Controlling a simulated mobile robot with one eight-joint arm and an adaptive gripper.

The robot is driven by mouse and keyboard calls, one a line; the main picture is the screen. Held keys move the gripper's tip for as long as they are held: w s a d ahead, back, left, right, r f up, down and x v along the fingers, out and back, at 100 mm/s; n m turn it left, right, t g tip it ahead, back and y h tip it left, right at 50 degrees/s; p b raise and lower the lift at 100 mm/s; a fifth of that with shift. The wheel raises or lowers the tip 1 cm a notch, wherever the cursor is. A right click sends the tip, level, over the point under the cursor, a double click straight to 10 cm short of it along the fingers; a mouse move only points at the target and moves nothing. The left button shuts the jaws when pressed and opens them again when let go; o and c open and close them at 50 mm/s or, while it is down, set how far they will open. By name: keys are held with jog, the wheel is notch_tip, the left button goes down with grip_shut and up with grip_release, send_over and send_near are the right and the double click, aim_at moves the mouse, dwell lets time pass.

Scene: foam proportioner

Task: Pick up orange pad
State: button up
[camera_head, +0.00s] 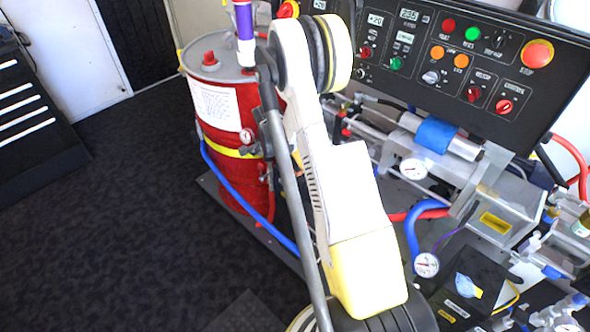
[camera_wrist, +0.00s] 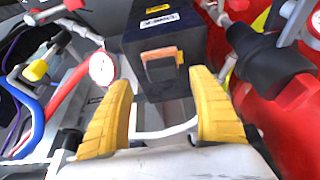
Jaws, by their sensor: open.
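The orange pad (camera_wrist: 161,52) shows in the wrist view as a small block, orange along its top and greyish on its front. It is against the near face of a black box (camera_wrist: 150,22) with labels on top. My gripper (camera_wrist: 163,80) has two yellow fingers spread apart with nothing between them. The pad lies beyond the fingertips, roughly centred between them in the picture and apart from them. In the head view I cannot make out the pad or my fingers; my arm covers the middle of the picture.
A red drum (camera_head: 228,115) stands left of my arm, and a control panel (camera_head: 450,50) is behind. In the wrist view, a black fitting (camera_wrist: 265,60) and red surface are right, with a gauge (camera_wrist: 102,68) and hoses left. Open floor (camera_head: 110,220) is at left.

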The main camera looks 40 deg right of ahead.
jog(key=b+x, duration=0.1)
jog(key=x, duration=0.1)
jog(key=b+x, duration=0.1)
jog(key=x, duration=0.2)
jog(key=shift+w+d+r, duration=0.15)
jog(key=shift+w+d, duration=0.05)
jog(key=shift+d, duration=0.05)
jog(key=shift+r, duration=0.1)
jog(key=c, duration=1.3)
jog(key=shift+s+r+p, duration=0.15)
jog(key=shift+r+p, duration=0.25)
jog(key=shift+r, duration=0.1)
notch_tip(320, 180, up, 7)
jog(key=p, duration=0.3)
jog(key=shift+s+f, duration=0.2)
jog(key=s, duration=0.6)
jog(key=s+d+p, duration=0.1)
jog(key=s, duration=1.2)
jog(key=shift+s+d+f+p, duration=0.15)
jog(key=shift+d+f+p, duration=0.15)
